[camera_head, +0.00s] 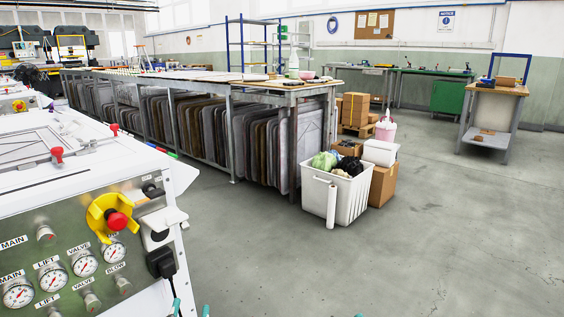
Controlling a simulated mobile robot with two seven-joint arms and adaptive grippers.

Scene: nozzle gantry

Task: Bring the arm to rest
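Two teal fingertips of my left gripper (191,309) poke in at the bottom edge, just right of the machine's front corner. They stand apart with a gap between them, and nothing shows in the gap. A small teal speck at the bottom edge, right of centre, appears to be a tip of my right gripper (358,315). The rest of both grippers and arms is below the picture, so the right gripper's opening cannot be judged.
A white machine with a control panel (70,262) fills the left, with gauges and a red-and-yellow stop knob (117,220). A long table (262,95) stores framed screens underneath. A white bin (350,200) and boxes (383,184) stand beside it. Floor (440,250) at right is clear.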

